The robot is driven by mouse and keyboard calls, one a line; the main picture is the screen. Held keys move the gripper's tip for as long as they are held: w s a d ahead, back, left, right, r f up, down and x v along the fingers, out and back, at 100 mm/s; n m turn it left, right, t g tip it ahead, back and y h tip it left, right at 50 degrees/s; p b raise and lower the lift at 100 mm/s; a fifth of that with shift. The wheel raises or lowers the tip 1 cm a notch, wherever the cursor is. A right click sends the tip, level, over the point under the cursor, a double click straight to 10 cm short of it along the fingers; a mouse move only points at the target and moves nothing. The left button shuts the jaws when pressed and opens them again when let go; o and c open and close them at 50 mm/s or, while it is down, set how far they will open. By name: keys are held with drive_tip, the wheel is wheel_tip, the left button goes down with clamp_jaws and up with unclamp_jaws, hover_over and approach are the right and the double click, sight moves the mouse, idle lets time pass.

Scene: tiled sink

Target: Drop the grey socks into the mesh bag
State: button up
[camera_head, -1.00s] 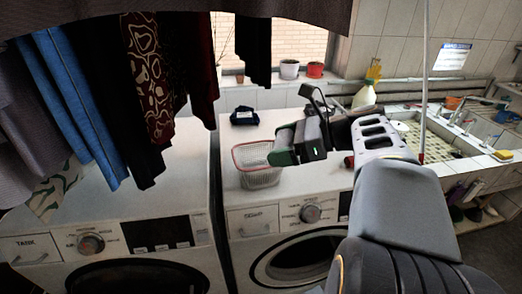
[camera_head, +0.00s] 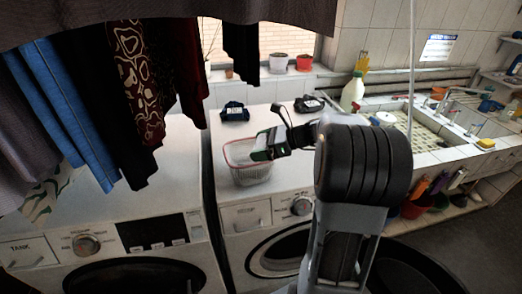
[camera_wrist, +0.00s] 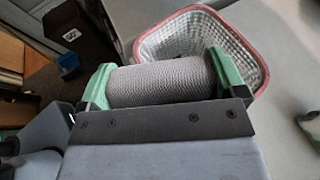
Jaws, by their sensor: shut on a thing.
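My gripper (camera_wrist: 156,86) is shut on the grey socks (camera_wrist: 163,83), a ribbed grey roll pinched between two green fingers. The mesh bag (camera_wrist: 232,48) is an open, basket-like container with a red rim and silvery mesh inside. In the wrist view it lies just beyond the socks, and the roll covers part of its near side. In the head view the mesh bag (camera_head: 250,175) stands on the right washing machine, and my gripper (camera_head: 264,147) is at its upper right rim. The socks are hard to make out there.
Two dark folded bundles (camera_head: 235,112) (camera_head: 308,104) lie behind the bag on the right machine (camera_head: 285,180). Dark clothes (camera_head: 135,80) hang at the left. Pots (camera_head: 278,62) stand on the sill, and a white bottle (camera_head: 352,93) stands near the sink.

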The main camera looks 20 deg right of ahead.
drive_tip(key=shift+f, duration=1.05)
drive_tip(key=shift+f, duration=0.1)
drive_tip(key=shift+f+b, duration=0.3)
drive_tip(key=shift+f, duration=0.2)
drive_tip(key=o, duration=0.6)
drive_tip(key=shift+r, duration=0.1)
